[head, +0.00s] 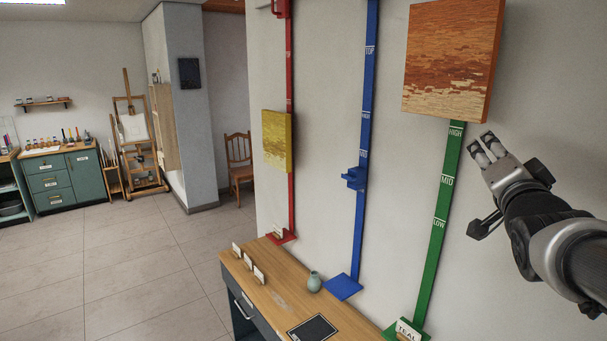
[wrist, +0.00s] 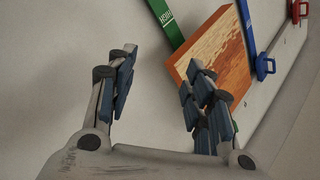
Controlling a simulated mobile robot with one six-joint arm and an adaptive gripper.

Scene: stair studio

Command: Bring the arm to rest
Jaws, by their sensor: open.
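My gripper (head: 484,149) is open and empty at the right of the head view, in front of the white wall. It is just right of the green rail (head: 440,219) and below the orange-brown painting (head: 451,55). In the wrist view its two fingers (wrist: 158,92) stand apart with nothing between them. The painting shows there too (wrist: 218,58), partly hidden behind the right finger. My arm reaches in from the right edge of the head view.
A blue rail (head: 366,104) and a red rail with a yellow painting (head: 277,140) run down the wall. Open tiled floor (head: 150,260) lies to the left.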

